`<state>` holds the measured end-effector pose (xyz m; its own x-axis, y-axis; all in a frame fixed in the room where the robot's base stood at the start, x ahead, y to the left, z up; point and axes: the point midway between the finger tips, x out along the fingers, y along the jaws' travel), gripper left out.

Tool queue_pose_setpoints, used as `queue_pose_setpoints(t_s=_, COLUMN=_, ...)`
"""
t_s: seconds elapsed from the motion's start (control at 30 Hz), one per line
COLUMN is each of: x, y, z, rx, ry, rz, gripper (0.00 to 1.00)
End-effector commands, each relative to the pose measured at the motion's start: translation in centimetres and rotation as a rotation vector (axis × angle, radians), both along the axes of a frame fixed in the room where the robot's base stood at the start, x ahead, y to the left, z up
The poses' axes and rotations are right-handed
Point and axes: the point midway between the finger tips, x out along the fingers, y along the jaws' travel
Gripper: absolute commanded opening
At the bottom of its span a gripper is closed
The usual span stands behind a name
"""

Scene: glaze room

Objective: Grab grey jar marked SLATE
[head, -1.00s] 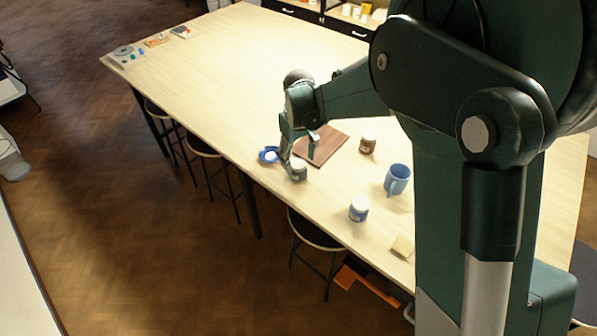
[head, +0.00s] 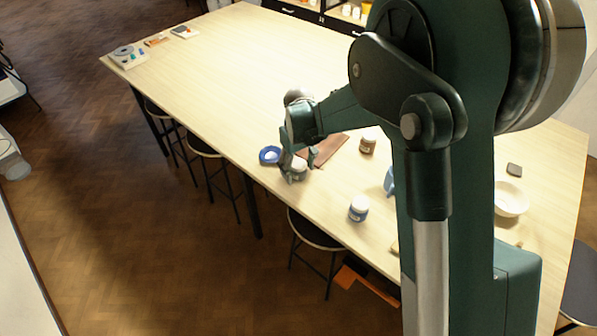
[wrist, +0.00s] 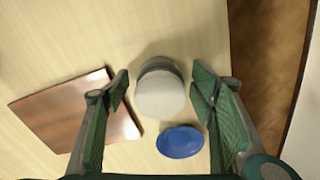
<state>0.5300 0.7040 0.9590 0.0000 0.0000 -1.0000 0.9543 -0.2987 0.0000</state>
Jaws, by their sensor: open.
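A grey jar with a white lid (head: 299,169) stands upright on the pale table near its front edge. In the wrist view the jar (wrist: 161,92) is seen from above, with its wide lid hiding most of the grey body. No label can be read. My gripper (head: 300,163) is open and low at the jar. In the wrist view my gripper (wrist: 160,91) has one finger on each side of the jar, with a gap visible on both sides.
A blue dish (wrist: 180,142) lies close beside the jar, near the right finger. A brown board (wrist: 72,112) lies to the left. A brown jar (head: 368,146), a blue jar (head: 358,209) and a partly hidden blue mug (head: 389,181) stand further right.

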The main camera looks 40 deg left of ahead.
Motion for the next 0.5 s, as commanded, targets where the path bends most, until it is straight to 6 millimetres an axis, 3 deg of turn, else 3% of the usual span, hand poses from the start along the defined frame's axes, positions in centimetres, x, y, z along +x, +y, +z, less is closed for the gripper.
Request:
queue_pose_setpoints(t_s=0.23, x=0.0, y=0.0, z=0.01, rx=0.0, ry=0.0, rz=0.0, gripper=0.54)
queue_pose_setpoints(t_s=0.5, x=0.0, y=0.0, z=0.02, rx=0.0, ry=0.0, rz=0.0, gripper=0.22)
